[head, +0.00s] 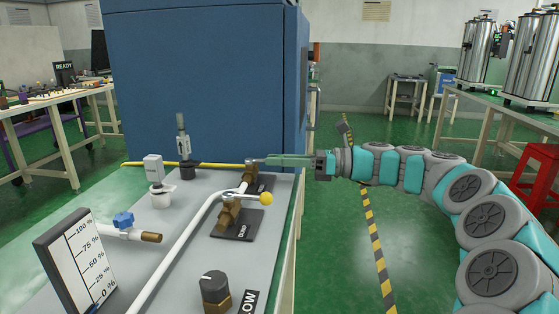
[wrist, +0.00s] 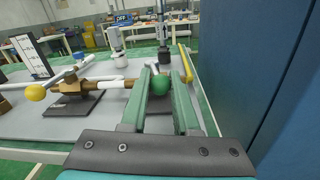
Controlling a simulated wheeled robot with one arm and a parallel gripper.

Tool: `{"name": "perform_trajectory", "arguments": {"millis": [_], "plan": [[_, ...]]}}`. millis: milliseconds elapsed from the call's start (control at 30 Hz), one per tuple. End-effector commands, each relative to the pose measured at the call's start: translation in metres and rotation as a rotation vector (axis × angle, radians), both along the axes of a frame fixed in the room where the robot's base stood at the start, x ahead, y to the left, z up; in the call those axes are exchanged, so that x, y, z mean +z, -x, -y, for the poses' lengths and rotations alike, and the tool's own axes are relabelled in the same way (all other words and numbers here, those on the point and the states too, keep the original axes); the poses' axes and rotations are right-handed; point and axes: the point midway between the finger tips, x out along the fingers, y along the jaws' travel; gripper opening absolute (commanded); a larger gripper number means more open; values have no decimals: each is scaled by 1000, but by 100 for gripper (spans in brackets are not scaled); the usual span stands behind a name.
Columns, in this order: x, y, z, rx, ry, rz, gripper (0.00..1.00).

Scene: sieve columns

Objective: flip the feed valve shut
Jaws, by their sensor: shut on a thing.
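Two brass valves stand on dark plates along the white pipe on the grey bench. The far valve (head: 250,172) has its plate label too small to read; I take it as the feed valve. Its green ball knob (wrist: 160,85) sits between the fingers of my gripper (head: 262,161) in the wrist view. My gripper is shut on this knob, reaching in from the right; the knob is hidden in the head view. The near valve (head: 229,212) has a yellow ball knob (head: 266,198), which also shows at the left of the wrist view (wrist: 35,93).
A tall blue cabinet (head: 200,80) stands close behind the valves and along the right of the wrist view. A percent gauge board (head: 80,258), a blue-handled tap (head: 123,219) and a dark dial (head: 215,292) are on the bench.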

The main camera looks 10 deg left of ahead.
Motion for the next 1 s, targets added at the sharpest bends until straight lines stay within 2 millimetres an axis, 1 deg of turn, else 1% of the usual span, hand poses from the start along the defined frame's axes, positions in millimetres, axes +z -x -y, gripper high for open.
{"name": "perform_trajectory", "arguments": {"millis": [833, 1000], "plan": [[0, 0, 0, -2, -1, 0, 0], [3, 1, 2, -40, -5, -2, 0]]}}
